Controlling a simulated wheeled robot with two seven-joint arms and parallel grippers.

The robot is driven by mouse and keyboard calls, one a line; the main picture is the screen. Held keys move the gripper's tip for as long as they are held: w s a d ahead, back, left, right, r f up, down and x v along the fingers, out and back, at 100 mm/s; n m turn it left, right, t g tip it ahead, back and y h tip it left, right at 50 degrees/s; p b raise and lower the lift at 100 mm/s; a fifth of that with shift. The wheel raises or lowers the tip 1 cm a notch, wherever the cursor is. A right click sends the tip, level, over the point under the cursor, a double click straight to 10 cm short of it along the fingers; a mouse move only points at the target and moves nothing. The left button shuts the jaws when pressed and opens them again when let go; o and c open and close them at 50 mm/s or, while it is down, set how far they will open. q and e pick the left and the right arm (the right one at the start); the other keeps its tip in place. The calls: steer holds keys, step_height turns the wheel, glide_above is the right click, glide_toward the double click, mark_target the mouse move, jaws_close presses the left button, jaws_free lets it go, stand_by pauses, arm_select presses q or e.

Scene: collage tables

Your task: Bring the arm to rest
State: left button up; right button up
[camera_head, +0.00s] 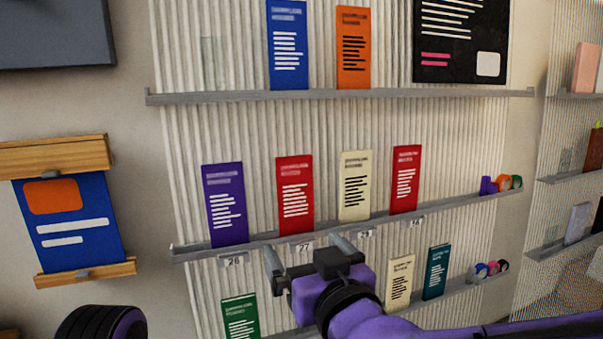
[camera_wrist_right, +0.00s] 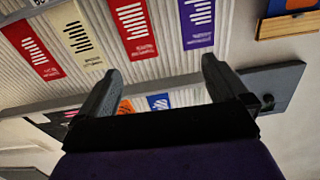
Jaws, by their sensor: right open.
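My right gripper (camera_head: 308,250) is raised in front of the wall rack in the head view, just below the middle shelf. Its two fingers stand wide apart with nothing between them. In the right wrist view its fingers (camera_wrist_right: 158,88) are also apart and empty, with the ribbed panel behind. A purple and black part of mine (camera_head: 101,322) shows at the lower left of the head view; the left gripper's fingers are not seen.
The middle shelf (camera_head: 350,222) holds a purple card (camera_head: 226,205), a red card (camera_head: 295,194), a cream card (camera_head: 355,185) and another red card (camera_head: 405,179). The lower shelf holds green, cream and teal cards. A framed blue poster (camera_head: 70,226) hangs at left.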

steer(key=w+d+f+m+g+h+b, duration=0.1)
steer(key=w+d+f+m+h, duration=0.15)
steer(key=d+f+m, duration=0.4)
steer(key=w+d+f+m+h+b, duration=0.1)
steer(key=w+d+f+m, duration=0.15)
steer(key=f, duration=0.75)
steer(key=s+d+f+m+g+h+b, duration=0.15)
steer(key=d+f, duration=0.25)
steer(key=f, duration=0.7)
steer(key=s+d+f+m+g+h+b, duration=0.1)
steer(key=s+d+f+g+b, duration=0.2)
steer(key=f, duration=0.8)
arm_select(q)
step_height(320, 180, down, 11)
steer(key=b, duration=0.4)
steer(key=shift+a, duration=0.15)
arm_select(e)
steer(key=s+d+f+g+h, duration=0.1)
steer(key=s+d+f+g, duration=0.1)
steer(key=s+d+f, duration=0.2)
steer(key=s+d+f+n+g+h, duration=0.1)
steer(key=s+d+f+g, duration=0.2)
steer(key=s+f, duration=0.8)
steer(key=s+d+f+g+h, duration=0.1)
steer(key=s+d+f+g, duration=0.1)
steer(key=s+d+f, duration=0.4)
step_height(320, 180, down, 4)
steer(key=shift+s+f, duration=0.1)
steer(key=shift+s, duration=1.1)
